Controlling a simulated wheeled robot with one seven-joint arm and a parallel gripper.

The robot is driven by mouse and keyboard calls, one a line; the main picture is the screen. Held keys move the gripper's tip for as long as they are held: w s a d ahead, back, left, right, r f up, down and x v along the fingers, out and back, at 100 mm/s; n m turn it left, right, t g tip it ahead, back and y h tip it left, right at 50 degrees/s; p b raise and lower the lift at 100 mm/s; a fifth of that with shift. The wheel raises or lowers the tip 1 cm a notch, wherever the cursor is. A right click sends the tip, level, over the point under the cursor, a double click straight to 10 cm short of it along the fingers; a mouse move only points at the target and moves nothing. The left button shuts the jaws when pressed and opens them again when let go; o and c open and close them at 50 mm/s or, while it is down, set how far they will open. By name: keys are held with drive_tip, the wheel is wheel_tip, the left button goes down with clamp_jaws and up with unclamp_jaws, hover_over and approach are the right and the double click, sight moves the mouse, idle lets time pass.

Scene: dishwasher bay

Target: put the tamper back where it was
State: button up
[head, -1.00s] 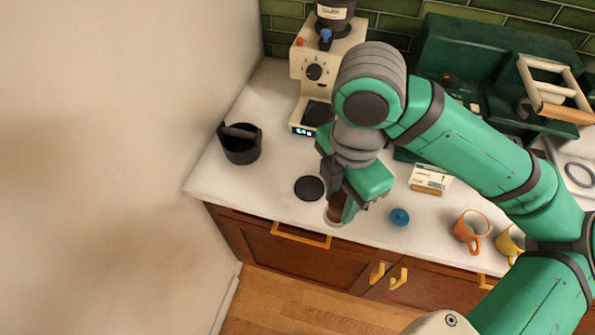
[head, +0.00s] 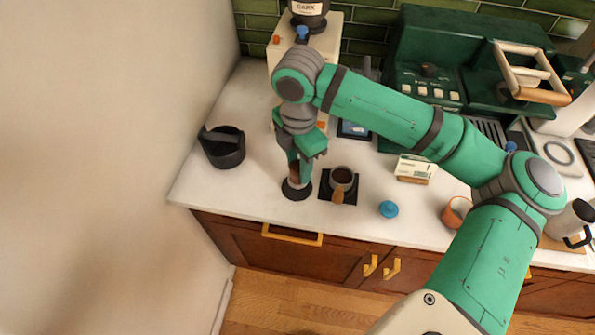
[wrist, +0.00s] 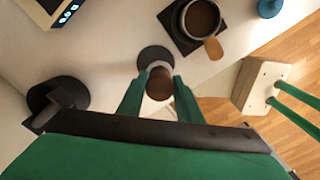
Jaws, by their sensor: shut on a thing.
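My gripper (head: 297,163) is shut on the tamper, upright over the round black mat (head: 306,194) near the front of the counter. The tamper (head: 294,173) has a brown handle and a pale metal base. In the wrist view the tamper (wrist: 160,84) stands between my fingertips (wrist: 158,88), and its base overlaps the near edge of the round mat (wrist: 152,53). I cannot tell whether the base touches the mat.
Right of the tamper, a portafilter (head: 342,177) with dark grounds and a wooden handle sits on a square black mat (head: 326,193). A black knock box (head: 224,150) stands left. A blue round tool (head: 388,209) and a small card box (head: 414,168) are further right.

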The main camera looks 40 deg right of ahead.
sight(297, 174)
drive_tip(key=shift+w+f, duration=0.2)
drive_tip(key=shift+f, duration=0.05)
drive_tip(key=shift+w+d+f, duration=0.1)
drive_tip(key=shift+w+f, duration=0.05)
drive_tip(key=shift+f, duration=0.75)
drive_tip(key=shift+w+d+f, duration=0.1)
drive_tip(key=shift+f, duration=0.8)
drive_tip(key=shift+a+f, duration=0.1)
drive_tip(key=shift+f, duration=0.1)
drive_tip(key=o, duration=1)
drive_tip(key=shift+o, duration=0.2)
wheel_tip(297, 174, up, 12)
drive_tip(key=shift+r, duration=0.2)
drive_tip(key=shift+w, duration=0.1)
